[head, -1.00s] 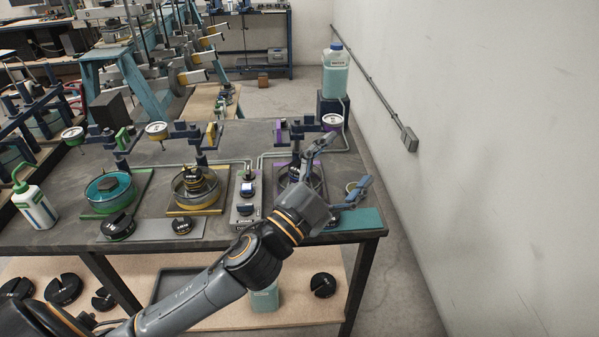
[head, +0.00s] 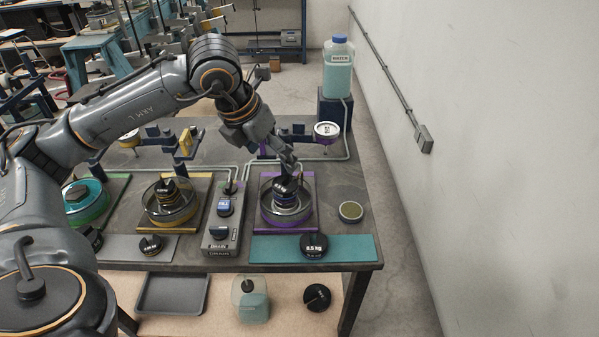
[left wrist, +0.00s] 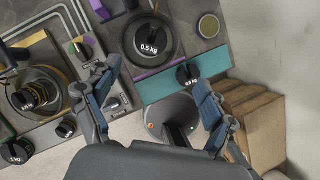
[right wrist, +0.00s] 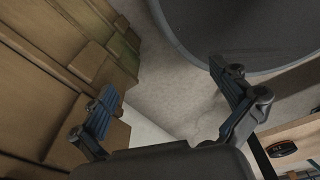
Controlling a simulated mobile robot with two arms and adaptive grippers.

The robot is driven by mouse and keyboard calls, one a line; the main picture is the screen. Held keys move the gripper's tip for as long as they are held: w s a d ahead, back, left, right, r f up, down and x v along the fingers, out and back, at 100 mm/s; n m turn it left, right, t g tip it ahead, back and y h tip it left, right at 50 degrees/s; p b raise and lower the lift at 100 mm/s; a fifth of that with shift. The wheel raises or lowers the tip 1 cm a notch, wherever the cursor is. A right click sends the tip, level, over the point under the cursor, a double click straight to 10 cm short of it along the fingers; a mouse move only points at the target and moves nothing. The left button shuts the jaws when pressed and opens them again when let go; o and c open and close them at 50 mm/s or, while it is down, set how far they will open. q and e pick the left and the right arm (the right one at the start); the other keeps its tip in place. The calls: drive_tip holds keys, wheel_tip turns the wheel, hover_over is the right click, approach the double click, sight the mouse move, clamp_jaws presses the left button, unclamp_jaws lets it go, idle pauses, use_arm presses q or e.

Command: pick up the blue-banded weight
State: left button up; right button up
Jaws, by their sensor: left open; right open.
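A dark weight stack with a blue band (head: 285,201) stands in the round pan of the purple station. In the left wrist view a dark 0.5 kg weight (left wrist: 151,38) shows in that pan. Another small dark 0.5 kg weight (head: 314,244) lies on the teal mat; I cannot make out a band on it. It also shows in the left wrist view (left wrist: 188,74). My left gripper (head: 284,164) is open and empty, above the purple station and close over the stack, partly covering its top. My right gripper (right wrist: 164,84) is open and empty, away from the bench.
The teal mat (head: 270,248) lies along the front edge. A control box (head: 222,232) and the yellow station's pan (head: 168,213) stand left of the purple station. A small round tin (head: 350,211) is at right. Cardboard boxes (right wrist: 50,65) and a grey bin (right wrist: 250,35) are near my right gripper.

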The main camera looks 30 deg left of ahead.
use_arm(q)
drive_tip(key=a, duration=0.1)
drive_tip(key=p, duration=0.2)
approach(283, 185)
drive_tip(key=d+f, duration=0.1)
drive_tip(key=shift+p+x, duration=0.3)
drive_tip(key=shift+x, duration=0.8)
drive_tip(key=p+x, duration=0.1)
drive_tip(key=x, duration=0.2)
drive_tip(key=shift+w+f+p, duration=0.2)
drive_tip(key=shift+w+p, duration=0.05)
drive_tip(key=shift+p, duration=0.05)
drive_tip(key=shift+w+a+f, duration=0.1)
drive_tip(key=shift+w+f, duration=0.05)
drive_tip(key=shift+f, duration=0.15)
drive_tip(key=shift+c, duration=0.4)
drive_tip(key=c, duration=1.4)
drive_tip(key=shift+o, duration=0.2)
use_arm(e)
drive_tip(key=s+r, duration=0.1)
drive_tip(key=r, duration=0.1)
drive_tip(key=s+r, duration=0.1)
drive_tip(key=r, duration=0.1)
drive_tip(key=shift+s+r, duration=0.1)
drive_tip(key=shift+s, duration=0.05)
